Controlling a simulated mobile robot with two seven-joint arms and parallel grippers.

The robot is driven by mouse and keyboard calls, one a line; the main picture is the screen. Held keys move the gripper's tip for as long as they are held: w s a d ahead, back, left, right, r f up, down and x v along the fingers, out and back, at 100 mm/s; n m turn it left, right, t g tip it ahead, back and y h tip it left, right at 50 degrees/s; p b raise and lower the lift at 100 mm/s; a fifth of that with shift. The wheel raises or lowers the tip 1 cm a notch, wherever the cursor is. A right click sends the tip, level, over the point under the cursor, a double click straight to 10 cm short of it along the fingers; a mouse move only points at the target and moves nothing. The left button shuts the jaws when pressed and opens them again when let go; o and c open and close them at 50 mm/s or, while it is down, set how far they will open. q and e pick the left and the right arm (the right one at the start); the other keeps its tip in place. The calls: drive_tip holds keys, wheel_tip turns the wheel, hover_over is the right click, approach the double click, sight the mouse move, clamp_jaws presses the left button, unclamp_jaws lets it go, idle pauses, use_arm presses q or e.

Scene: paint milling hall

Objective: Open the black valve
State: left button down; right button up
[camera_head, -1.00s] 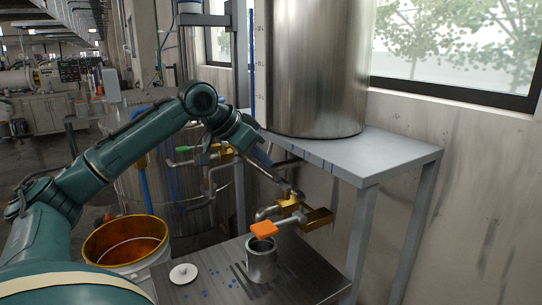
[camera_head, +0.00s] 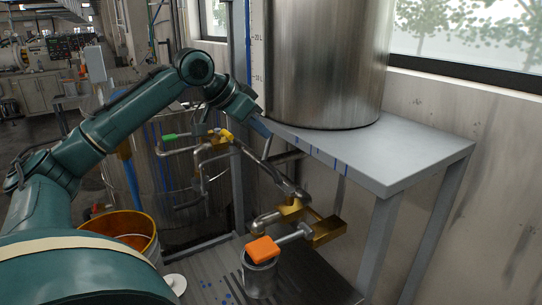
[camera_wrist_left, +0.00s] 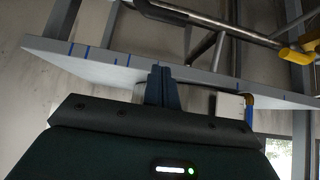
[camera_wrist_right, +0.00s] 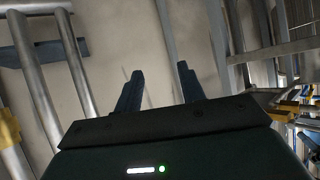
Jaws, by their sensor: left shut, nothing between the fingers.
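Brass valve bodies (camera_head: 328,232) sit on pipes below the shelf, right of and below this gripper. An orange handle (camera_head: 262,249) stands out from one over a metal can. A green handle (camera_head: 175,136) and a yellow handle (camera_head: 226,135) are farther back. I cannot make out a black handle. My right gripper (camera_wrist_right: 159,72) is open and empty.
The grey shelf (camera_head: 400,165) carries a large steel tank (camera_head: 325,60). The metal can (camera_head: 259,278) stands on a low dark platform. An orange-lined bucket (camera_head: 125,228) is at the left, partly behind my arm. The wall and window close off the right.

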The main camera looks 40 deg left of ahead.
sight(276, 177)
drive_tip(key=shift+s, duration=0.15)
use_arm(q)
drive_tip(key=p+x, duration=0.1)
drive_tip(key=x, duration=0.9)
drive_tip(key=shift+f+p, duration=0.1)
drive_tip(key=shift+p, duration=0.2)
drive_tip(key=shift+s+a+f+b, duration=0.1)
drive_tip(key=shift+s+a+b, duration=0.1)
drive_tip(key=shift+s, duration=0.45)
drive_tip(key=shift+s+a+f+b, duration=0.1)
drive_tip(key=shift+s+a, duration=0.05)
drive_tip(key=shift+s, duration=0.45)
drive_tip(key=shift+s+a+f+b, duration=0.1)
drive_tip(key=shift+s+a+b, duration=0.1)
drive_tip(key=shift+s, duration=0.45)
use_arm(e)
drive_tip(key=shift+r, duration=0.1)
use_arm(q)
drive_tip(key=shift+s+a, duration=0.1)
use_arm(e)
drive_tip(key=shift+d+r, duration=0.2)
